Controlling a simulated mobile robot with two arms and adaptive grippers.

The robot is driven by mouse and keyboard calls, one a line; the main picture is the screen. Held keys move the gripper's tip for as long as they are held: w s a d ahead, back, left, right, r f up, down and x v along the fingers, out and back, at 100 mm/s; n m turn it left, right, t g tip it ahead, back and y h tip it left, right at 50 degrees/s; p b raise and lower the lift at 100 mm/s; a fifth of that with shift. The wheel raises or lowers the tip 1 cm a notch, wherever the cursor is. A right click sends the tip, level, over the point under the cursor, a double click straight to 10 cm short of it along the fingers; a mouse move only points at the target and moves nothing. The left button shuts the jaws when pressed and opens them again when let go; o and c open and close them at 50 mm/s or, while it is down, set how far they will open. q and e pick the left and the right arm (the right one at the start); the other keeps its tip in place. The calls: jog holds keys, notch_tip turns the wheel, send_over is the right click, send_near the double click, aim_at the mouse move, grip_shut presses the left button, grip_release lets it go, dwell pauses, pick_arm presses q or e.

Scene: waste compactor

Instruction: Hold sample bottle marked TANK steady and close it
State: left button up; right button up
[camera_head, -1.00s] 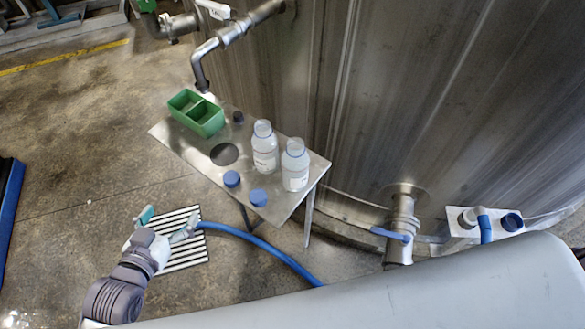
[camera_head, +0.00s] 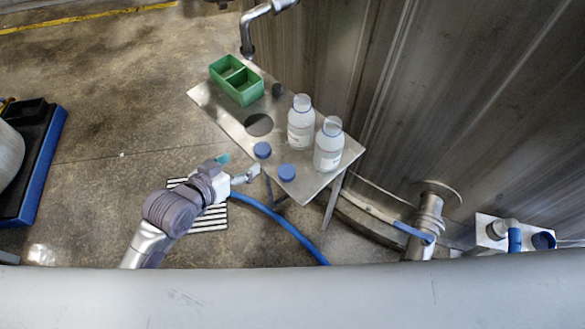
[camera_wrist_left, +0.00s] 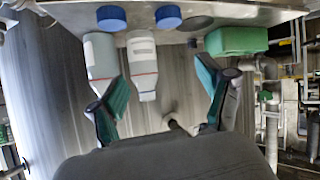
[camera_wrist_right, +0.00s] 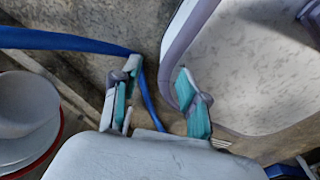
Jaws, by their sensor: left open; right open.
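Two clear sample bottles with white labels stand upright and uncapped on a small steel shelf (camera_head: 228,117). One is the left bottle (camera_head: 301,124), the other the right bottle (camera_head: 328,148); I cannot read which is marked TANK. Two blue caps, a left cap (camera_head: 263,150) and a right cap (camera_head: 287,172), lie at the shelf's near edge. My left gripper (camera_head: 234,168) is open and empty, left of the caps and apart from them. The left wrist view shows both bottles and caps beyond its open fingers (camera_wrist_left: 165,92). My right gripper (camera_wrist_right: 160,95) is open and empty, outside the head view.
A green divided box (camera_head: 237,80) sits at the shelf's far left, near a round hole (camera_head: 259,125). A metal tank wall (camera_head: 440,90) rises behind. A blue hose (camera_head: 285,226) and a floor grate (camera_head: 210,220) lie below. A valve (camera_head: 425,228) stands at right.

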pick_arm(q)
jog(key=w+d+m+g, duration=0.1)
jog(key=d, duration=0.2)
jog(key=w+d+m+g+h+b, duration=0.1)
jog(key=d, duration=0.2)
jog(key=w+d+f+g, duration=0.1)
jog(key=d, duration=0.2)
jog(key=shift+d+m+g+h+b, duration=0.25)
jog(key=shift+m+g+h+b, duration=0.05)
jog(key=shift+m+g+b, duration=0.1)
jog(key=d+m+g+b, duration=0.2)
jog(key=d+m+g, duration=0.1)
jog(key=d+g, duration=0.15)
notch_tip(320, 180, up, 6)
jog(key=f+m+g+y+b, duration=0.1)
jog(key=m+g+y+b, duration=0.15)
jog(key=m+y, duration=0.4)
send_over(286, 171)
jog(key=shift+r+n+y, duration=0.25)
jog(key=shift+n+y, duration=0.4)
jog(key=shift+n, duration=0.3)
notch_tip(286, 171, down, 9)
jog(key=shift+d+r+b, duration=0.1)
jog(key=shift+r+b, duration=0.05)
jog(key=shift+b, duration=0.2)
